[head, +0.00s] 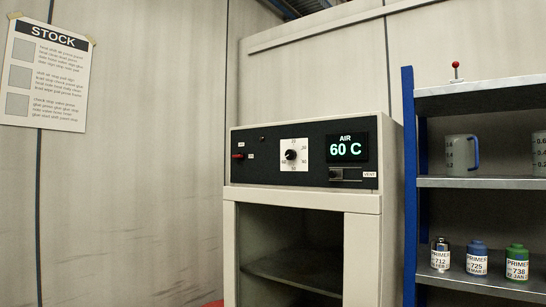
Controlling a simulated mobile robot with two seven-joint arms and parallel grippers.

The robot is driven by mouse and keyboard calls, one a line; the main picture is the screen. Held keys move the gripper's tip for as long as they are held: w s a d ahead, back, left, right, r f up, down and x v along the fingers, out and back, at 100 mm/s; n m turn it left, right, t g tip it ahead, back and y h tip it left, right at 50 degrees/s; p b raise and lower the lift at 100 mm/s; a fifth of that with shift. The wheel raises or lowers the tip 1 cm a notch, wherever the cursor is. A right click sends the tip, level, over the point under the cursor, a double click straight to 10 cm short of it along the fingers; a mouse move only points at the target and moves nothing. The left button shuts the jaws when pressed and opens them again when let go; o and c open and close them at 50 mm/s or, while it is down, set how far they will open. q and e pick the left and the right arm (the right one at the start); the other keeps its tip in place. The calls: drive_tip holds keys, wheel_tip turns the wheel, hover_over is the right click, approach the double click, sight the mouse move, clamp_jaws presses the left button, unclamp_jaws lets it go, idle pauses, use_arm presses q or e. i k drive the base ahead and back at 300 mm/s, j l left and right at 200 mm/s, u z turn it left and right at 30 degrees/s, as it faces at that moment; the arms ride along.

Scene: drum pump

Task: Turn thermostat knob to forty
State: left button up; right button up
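The thermostat knob (291,155) is a small black knob on a white numbered dial plate (294,166). It sits in the middle of the dark control panel (268,170) on top of a cream oven cabinet (304,199). The dial's marks are too small to read surely, so I cannot tell the knob's setting. The display (346,148) right of the knob reads "AIR 60 C" in lit digits. Neither of my grippers shows in the head view.
A red switch (238,156) is left of the dial; a vent slider (337,175) is below the display. A shelf rack (478,182) at right holds a measuring jug (459,155) and primer bottles (478,258). A "STOCK" sheet (47,75) hangs on the left wall.

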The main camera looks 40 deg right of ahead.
sight(290, 155)
drive_tip(key=i+z, duration=0.2)
drive_tip(key=i, duration=0.2)
drive_tip(key=i+j+z, duration=0.2)
drive_tip(key=i, duration=0.2)
drive_tip(key=i+j+z, duration=0.1)
drive_tip(key=i+z, duration=0.15)
drive_tip(key=i, duration=0.15)
drive_tip(key=i+j+z, duration=0.1)
drive_tip(key=z, duration=0.25)
drive_tip(key=i+j+z, duration=0.2)
drive_tip(key=z, duration=0.2)
drive_tip(key=i+j+z, duration=0.35)
drive_tip(key=k+l, duration=0.1)
